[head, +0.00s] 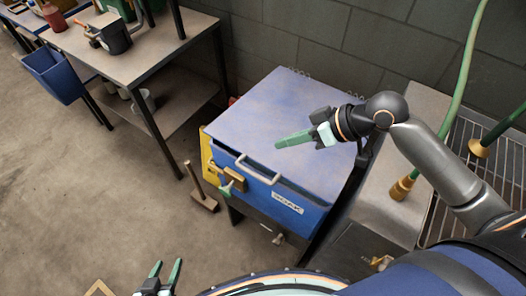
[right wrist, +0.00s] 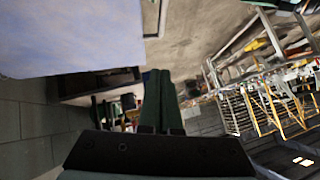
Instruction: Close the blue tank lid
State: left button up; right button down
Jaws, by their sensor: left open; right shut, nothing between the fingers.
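The blue tank (head: 302,208) stands at the centre of the head view with a white label on its front. Its flat lid (head: 270,112) lies over the top, with a pale handle (head: 258,170) at the front edge. A dark strip shows under the front edge; I cannot tell whether the lid is fully seated. My right gripper (head: 280,143) is shut and empty, over the lid's right part in the head view. In the right wrist view, its fingers (right wrist: 158,98) are together beside the lid (right wrist: 70,35). My left gripper (head: 166,270) is open and empty, low over the floor.
A green hose (head: 462,75) and grating are at the right.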

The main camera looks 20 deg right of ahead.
send_over(243, 166)
jog(key=s+d, duration=0.1)
jog(key=d, duration=0.2)
notch_tip(243, 166, down, 6)
pick_arm(q)
jog(key=shift+r+p, duration=0.3)
jog(key=shift+p, duration=0.05)
pick_arm(e)
jog(key=shift+s+a+f, duration=0.15)
jog(key=shift+s+f, duration=0.05)
jog(key=shift+f, duration=0.9)
jog(key=shift+s+a+f, duration=0.1)
jog(key=shift+s+f, duration=0.1)
jog(key=shift+f, duration=0.9)
